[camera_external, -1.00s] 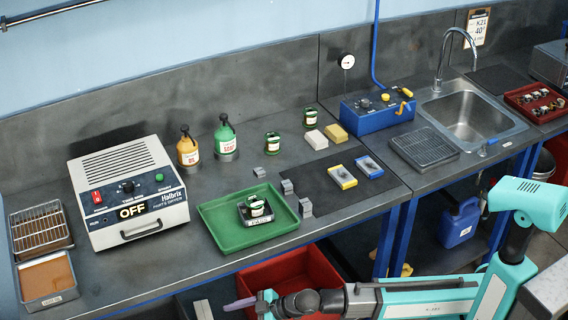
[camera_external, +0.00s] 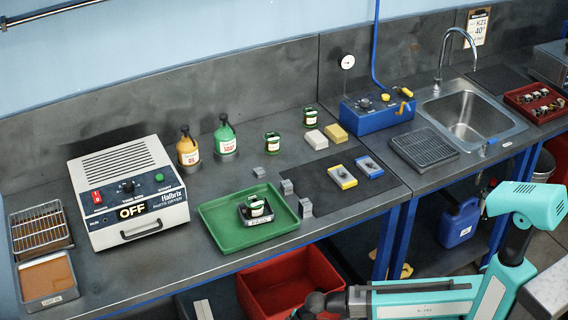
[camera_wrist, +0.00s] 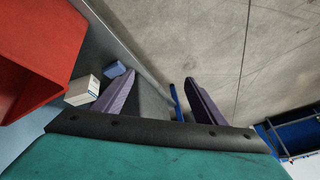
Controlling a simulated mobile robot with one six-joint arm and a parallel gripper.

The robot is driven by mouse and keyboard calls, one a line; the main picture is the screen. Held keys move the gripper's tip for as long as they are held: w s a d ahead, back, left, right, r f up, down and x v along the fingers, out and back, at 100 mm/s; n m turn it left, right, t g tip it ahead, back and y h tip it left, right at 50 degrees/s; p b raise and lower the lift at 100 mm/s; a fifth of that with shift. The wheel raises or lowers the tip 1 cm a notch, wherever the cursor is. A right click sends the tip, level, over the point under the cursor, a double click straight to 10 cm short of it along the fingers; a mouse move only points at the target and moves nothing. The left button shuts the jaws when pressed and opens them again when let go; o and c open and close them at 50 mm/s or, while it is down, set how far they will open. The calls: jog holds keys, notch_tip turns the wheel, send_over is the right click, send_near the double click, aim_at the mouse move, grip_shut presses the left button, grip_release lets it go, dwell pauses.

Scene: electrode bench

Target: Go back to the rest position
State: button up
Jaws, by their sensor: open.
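My gripper (camera_wrist: 155,98) shows in the wrist view with its two purple fingers spread apart. It is open, with nothing between the fingers, and points down toward the grey floor. In the external view my teal arm runs low along the bottom right, in front of the bench. My gripper there is out of the frame below the bottom edge, so only the dark wrist part shows.
A red bin (camera_external: 290,285) stands under the bench, close to my wrist; it also shows in the wrist view (camera_wrist: 40,50). A white box (camera_wrist: 82,90) lies beside it. The bench holds a green tray (camera_external: 215,212), a dryer reading OFF (camera_external: 130,190) and a sink (camera_external: 470,115).

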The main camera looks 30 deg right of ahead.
jog(key=w+d+f+m+g+h+p, duration=0.15)
jog(key=d+f, duration=0.25)
jog(key=d, duration=0.7)
jog(key=w+d+f+m+h+p, duration=0.2)
jog(key=d+f+p, duration=0.1)
jog(key=d, duration=0.7)
jog(key=w+d+f+m+h+p, duration=0.1)
jog(key=w+d+f+h+p, duration=0.2)
jog(key=d, duration=0.8)
jog(key=s+d+m+g+p, duration=0.1)
jog(key=s+d+m+p, duration=0.1)
jog(key=s+d, duration=0.3)
jog(key=s+d+m+g+p, duration=0.2)
jog(key=s+d+p, duration=0.2)
jog(key=d, duration=0.8)
jog(key=s+d+f+m+g+p, duration=0.1)
jog(key=s+d+p, duration=0.3)
jog(key=d, duration=0.4)
jog(key=shift+s+d+m+g, duration=0.3)
jog(key=shift+s+m+g, duration=0.15)
jog(key=shift+s+m, duration=0.3)
jog(key=shift+y, duration=0.25)
